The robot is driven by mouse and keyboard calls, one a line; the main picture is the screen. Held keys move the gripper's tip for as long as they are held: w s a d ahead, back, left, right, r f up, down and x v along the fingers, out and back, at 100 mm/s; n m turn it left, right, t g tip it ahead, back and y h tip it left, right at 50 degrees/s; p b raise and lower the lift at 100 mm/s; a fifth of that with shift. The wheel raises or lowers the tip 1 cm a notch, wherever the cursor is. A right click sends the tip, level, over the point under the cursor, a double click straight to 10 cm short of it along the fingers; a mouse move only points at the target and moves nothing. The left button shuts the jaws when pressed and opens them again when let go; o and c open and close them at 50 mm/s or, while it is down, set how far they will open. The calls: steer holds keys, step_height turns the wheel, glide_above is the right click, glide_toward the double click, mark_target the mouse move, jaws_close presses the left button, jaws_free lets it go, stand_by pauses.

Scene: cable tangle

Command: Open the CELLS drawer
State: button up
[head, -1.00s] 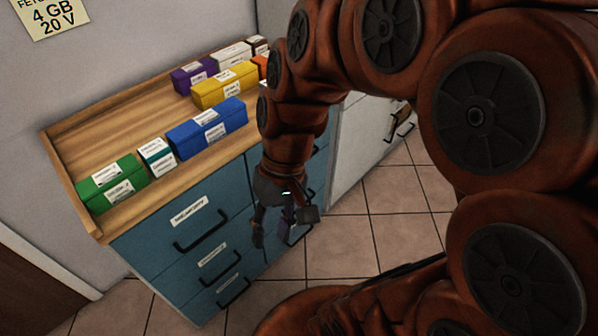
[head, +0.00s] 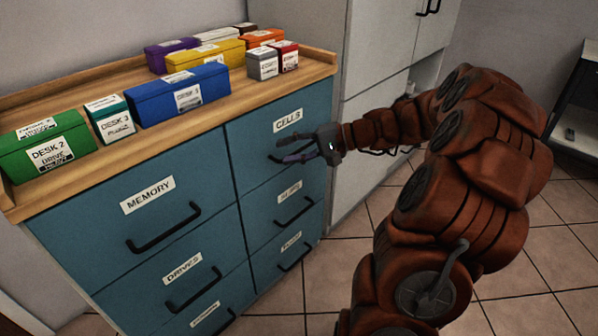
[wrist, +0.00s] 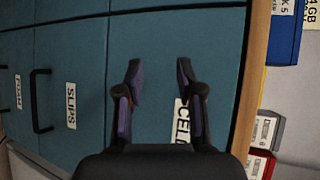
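The CELLS drawer (head: 248,146) is the top right drawer of the blue cabinet. Its front looks flush and shut. Its white label (head: 288,120) is partly covered by a finger in the wrist view (wrist: 181,122). My gripper (head: 288,152) is in front of this drawer, coming in from the right. In the wrist view my gripper (wrist: 158,75) has its two fingers well apart, with bare drawer front between them. The drawer's dark handle is mostly hidden by my gripper. I cannot tell whether a finger touches it.
The SLIPS drawer with its handle (wrist: 40,100) is below CELLS. The MEMORY drawer (head: 125,225) is to the left. Coloured boxes, such as a blue one (head: 180,95), stand on the wooden top (head: 85,180). A tall pale cabinet (head: 385,45) is at the right. Tiled floor (head: 500,265) is open.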

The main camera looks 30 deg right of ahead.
mark_target(299, 151)
steer(key=d+f+m+t+h+b, duration=0.2)
steer(key=d+f+m+t+b, duration=0.3)
steer(key=d, duration=0.6)
steer(key=shift+w+a+f+n+g+b, duration=0.15)
steer(key=shift+w+a+f+n+g, duration=0.2)
steer(key=shift+w+a, duration=0.6)
steer(key=shift+w+a+f+n+g+b, duration=0.1)
steer(key=shift+w+a+f+n, duration=0.25)
steer(key=shift+w, duration=0.95)
steer(key=shift+w+a+f+n+g+b, duration=0.2)
steer(key=shift+w+a+n, duration=0.45)
steer(key=shift+w, duration=0.5)
steer(key=shift+a, duration=0.1)
jaws_close()
